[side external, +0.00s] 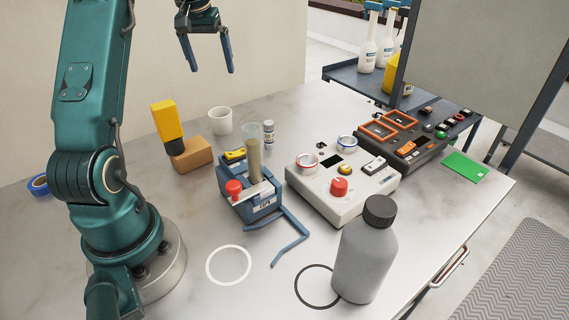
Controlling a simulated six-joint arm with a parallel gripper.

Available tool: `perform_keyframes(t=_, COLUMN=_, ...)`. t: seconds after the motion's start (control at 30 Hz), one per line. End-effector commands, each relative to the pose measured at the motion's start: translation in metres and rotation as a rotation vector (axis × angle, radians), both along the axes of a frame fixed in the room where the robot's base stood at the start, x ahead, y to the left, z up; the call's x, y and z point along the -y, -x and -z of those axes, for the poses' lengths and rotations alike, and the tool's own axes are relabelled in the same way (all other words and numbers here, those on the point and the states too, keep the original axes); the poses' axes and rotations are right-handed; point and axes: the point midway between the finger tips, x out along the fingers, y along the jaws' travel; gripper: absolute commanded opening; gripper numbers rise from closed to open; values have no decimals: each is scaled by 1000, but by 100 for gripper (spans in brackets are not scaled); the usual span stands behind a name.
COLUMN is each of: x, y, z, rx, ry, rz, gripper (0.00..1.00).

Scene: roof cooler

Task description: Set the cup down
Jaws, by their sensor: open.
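A white cup (221,121) stands upright on the table at the back, behind the brown block. My gripper (211,72) is open and empty, high above the table at the top of the view. It is up and a little left of the cup, apart from it. The cup's far side and most of its inside are hidden.
A brown block (192,154) with a yellow-and-black tool (166,121), a blue device (248,200) holding a tube, and a white box (344,187) with a red knob stand nearby. A grey bottle (365,255) stands at the front beside a black ring (303,294). A white ring (229,265) lies on clear table.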

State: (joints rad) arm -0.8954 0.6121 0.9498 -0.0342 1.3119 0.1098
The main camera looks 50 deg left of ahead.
Motion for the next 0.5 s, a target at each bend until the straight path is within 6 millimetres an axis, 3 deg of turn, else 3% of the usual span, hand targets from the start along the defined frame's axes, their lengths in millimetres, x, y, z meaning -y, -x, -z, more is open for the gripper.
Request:
perform_keyframes(t=0.37, x=1, y=1, z=48, rx=-6, ry=1, rz=3, gripper=100)
perform_keyframes(t=0.5, x=2, y=1, z=78, rx=-8, ry=2, rz=4, gripper=100)
